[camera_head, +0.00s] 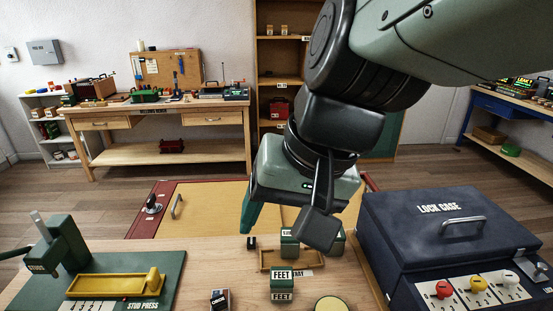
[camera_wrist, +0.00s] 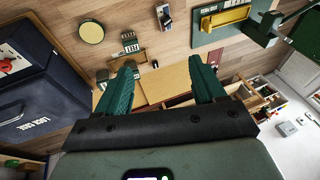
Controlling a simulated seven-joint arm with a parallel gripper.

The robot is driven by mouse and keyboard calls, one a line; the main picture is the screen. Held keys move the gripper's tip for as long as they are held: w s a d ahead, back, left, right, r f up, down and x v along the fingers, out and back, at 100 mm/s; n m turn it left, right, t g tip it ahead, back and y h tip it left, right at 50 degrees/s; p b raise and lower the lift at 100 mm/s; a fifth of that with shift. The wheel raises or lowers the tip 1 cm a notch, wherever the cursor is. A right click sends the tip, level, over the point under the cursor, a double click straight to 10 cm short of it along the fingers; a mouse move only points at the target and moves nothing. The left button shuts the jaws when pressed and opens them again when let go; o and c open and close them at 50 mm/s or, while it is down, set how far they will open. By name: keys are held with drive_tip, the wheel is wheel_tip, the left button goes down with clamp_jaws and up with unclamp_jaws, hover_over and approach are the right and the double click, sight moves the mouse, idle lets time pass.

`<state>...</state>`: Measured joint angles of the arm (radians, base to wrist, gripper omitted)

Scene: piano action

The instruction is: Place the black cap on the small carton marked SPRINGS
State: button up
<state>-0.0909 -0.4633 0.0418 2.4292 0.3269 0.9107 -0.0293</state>
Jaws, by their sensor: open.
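A small black piece, which looks like the black cap (camera_head: 251,242), stands on the bench left of the tray. In the wrist view the cap (camera_wrist: 155,64) shows between my fingertips, which are apart from it. A green carton (camera_head: 289,247) behind the tray has a white label mostly hidden by my gripper, so I cannot read SPRINGS with certainty. My gripper (camera_head: 270,222) is open and empty, above the back of the bench. Its two green fingers (camera_wrist: 162,64) are spread wide in the wrist view.
A small dark carton (camera_head: 220,299) is at front left. The green stud press (camera_head: 170,268) is on the left and the blue lock case (camera_head: 430,225) on the right. A yellow disc (camera_head: 333,304) lies at front.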

drive_tip(key=s+d+r+t+h, duration=0.2)
drive_tip(key=s+d+r+h, duration=0.1)
drive_tip(key=d, duration=0.5)
drive_tip(key=shift+t, duration=0.4)
idle(0.7)
